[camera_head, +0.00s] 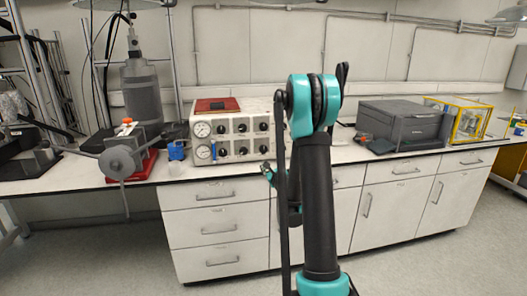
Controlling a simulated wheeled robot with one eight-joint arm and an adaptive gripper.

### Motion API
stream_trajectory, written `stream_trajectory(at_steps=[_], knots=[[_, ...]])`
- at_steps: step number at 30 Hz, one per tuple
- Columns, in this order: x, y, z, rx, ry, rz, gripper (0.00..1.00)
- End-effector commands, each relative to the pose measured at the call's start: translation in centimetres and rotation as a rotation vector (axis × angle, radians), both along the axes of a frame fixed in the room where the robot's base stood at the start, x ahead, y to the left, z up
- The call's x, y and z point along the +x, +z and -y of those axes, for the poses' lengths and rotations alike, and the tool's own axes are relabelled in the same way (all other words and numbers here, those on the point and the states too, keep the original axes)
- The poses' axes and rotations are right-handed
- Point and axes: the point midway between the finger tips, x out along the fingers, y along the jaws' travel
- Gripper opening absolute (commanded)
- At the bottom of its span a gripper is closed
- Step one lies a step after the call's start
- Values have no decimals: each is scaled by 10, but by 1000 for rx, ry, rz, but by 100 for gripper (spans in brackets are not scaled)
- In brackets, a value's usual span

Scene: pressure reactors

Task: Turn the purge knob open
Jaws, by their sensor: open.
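A white control box (238,156) stands on the bench at the left of centre. Its front carries two round gauges and several black knobs in rows. Labels are too small to read, so I cannot tell which knob is the purge knob; one lower-right knob (264,149) shows near my gripper. My gripper (267,175), small and teal and black, is open in front of the box's lower right, partly hidden behind my arm. I see no knob between its fingers. My arm hides the area right of the box.
A grey reactor with a wheel-like handle (118,161) and a small blue item (176,150) stand left of the box. A dark grey printer-like device (401,125) and a yellow-framed case (467,121) stand at the right. White drawers (213,228) are below the bench top.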

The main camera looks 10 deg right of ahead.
Motion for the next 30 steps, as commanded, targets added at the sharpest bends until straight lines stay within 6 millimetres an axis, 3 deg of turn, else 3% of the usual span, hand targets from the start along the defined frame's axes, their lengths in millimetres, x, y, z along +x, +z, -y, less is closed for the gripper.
stream_trajectory(at_steps=[18,24,30], knots=[[120,0,-1,-3,2,0,58],[143,0,-1,-4,2,-1,58],[150,0,-1,-4,2,-1,58]])
